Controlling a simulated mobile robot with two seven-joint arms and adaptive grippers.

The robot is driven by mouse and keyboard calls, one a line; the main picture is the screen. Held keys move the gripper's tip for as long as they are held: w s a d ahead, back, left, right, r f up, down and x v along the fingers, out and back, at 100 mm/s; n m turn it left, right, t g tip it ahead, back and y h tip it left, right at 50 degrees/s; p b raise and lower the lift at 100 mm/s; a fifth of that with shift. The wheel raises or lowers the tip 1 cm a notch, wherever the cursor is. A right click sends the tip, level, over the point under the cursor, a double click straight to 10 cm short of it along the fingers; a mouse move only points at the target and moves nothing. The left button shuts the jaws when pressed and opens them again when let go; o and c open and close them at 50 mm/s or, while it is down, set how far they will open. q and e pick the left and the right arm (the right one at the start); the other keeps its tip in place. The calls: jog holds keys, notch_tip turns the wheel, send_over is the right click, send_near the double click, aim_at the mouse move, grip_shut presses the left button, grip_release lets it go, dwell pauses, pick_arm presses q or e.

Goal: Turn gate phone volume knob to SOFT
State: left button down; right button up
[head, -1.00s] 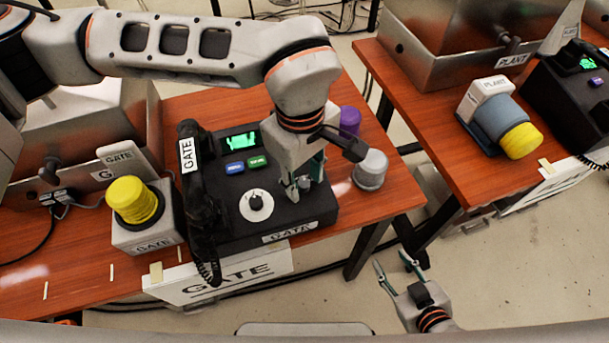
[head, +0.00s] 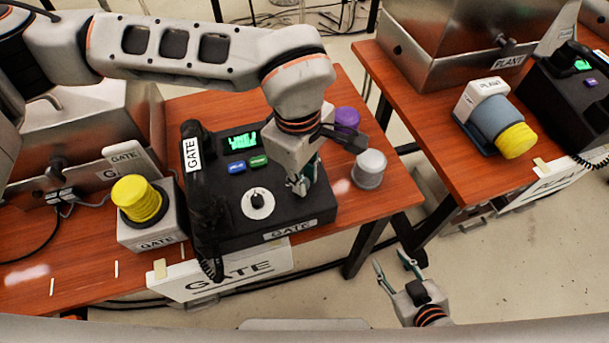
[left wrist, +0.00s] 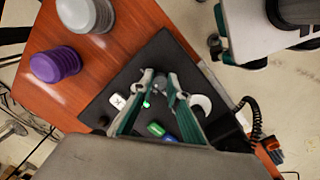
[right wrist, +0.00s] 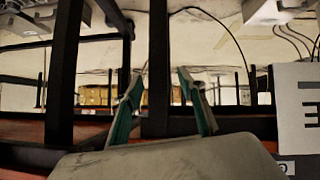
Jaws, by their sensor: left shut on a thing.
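The black gate phone (head: 210,228) stands on the wooden table, its handset (head: 200,180) along the left side. My left gripper (head: 300,186) is down at the right part of its top face, right of a white dial with a dark pointer (head: 258,204). In the left wrist view, the fingertips (left wrist: 160,88) are shut on a small grey knob (left wrist: 160,84), mostly hidden between them. The white dial (left wrist: 201,104) is beside them, apart. Any SOFT marking is unreadable. My right gripper (head: 400,268) is open and empty off the table's front right; its fingers also show in the right wrist view (right wrist: 160,88).
A yellow-topped beacon (head: 138,198) stands left of the phone. A purple cylinder (head: 346,120) and a grey one (head: 369,168) stand close to the right of my left gripper. A second table (head: 430,100) holds the plant phone, across a floor gap.

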pick_arm(q)
jog(key=shift+r+n+p, duration=0.15)
jog(key=shift+n+p, duration=0.25)
jog(key=shift+n, duration=0.4)
jog(key=n+p, duration=0.1)
jog(key=n, duration=0.1)
jog(key=shift+n, duration=0.4)
jog(key=shift+n+t, duration=0.3)
jog(key=shift+n, duration=0.3)
jog(key=c, duration=2)
grip_release()
jog(key=shift+o, duration=0.2)
